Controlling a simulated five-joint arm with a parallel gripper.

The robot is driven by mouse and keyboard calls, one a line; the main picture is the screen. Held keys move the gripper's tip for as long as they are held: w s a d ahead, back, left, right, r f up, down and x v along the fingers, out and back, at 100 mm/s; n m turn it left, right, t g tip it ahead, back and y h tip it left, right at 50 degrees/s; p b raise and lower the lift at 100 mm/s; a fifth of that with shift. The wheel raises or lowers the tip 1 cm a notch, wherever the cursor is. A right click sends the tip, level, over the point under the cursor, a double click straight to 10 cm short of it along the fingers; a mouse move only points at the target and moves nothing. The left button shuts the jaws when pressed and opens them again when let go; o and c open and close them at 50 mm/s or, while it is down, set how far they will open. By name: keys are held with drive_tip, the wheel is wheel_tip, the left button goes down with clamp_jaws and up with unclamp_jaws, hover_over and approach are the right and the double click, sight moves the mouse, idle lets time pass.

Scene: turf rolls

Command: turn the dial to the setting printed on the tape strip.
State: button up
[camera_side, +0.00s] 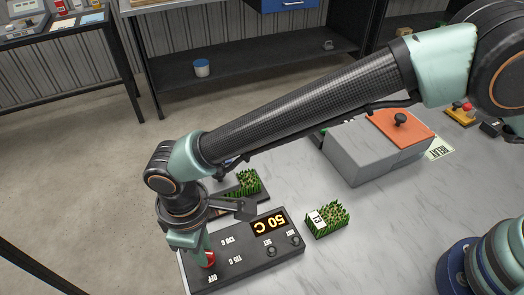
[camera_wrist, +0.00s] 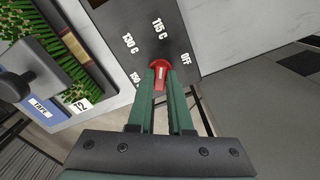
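A red dial (camera_wrist: 160,66) sits on a black control panel (camera_side: 230,262). It also shows in the side view (camera_side: 209,260). In the wrist view, labels around it read OFF, 115 C and 130 C; another is partly hidden. A pale mark is on the dial, but its exact setting is unclear. My gripper (camera_wrist: 161,74) points down at the dial, with one finger on each side, apparently closed on it. The panel's display (camera_side: 270,222) reads 50 C, upside down in the side view. I cannot make out a setting on any tape strip.
In the side view, a turf piece with a white tag (camera_side: 327,220) lies right of the panel. A grey box with an orange top (camera_side: 400,125) stands behind.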

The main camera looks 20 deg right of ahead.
drive_tip(key=o, duration=0.4)
drive_tip(key=shift+c, duration=0.2)
drive_tip(key=shift+r, duration=0.1)
wheel_tip(320, 180, up, 12)
idle(0.4)
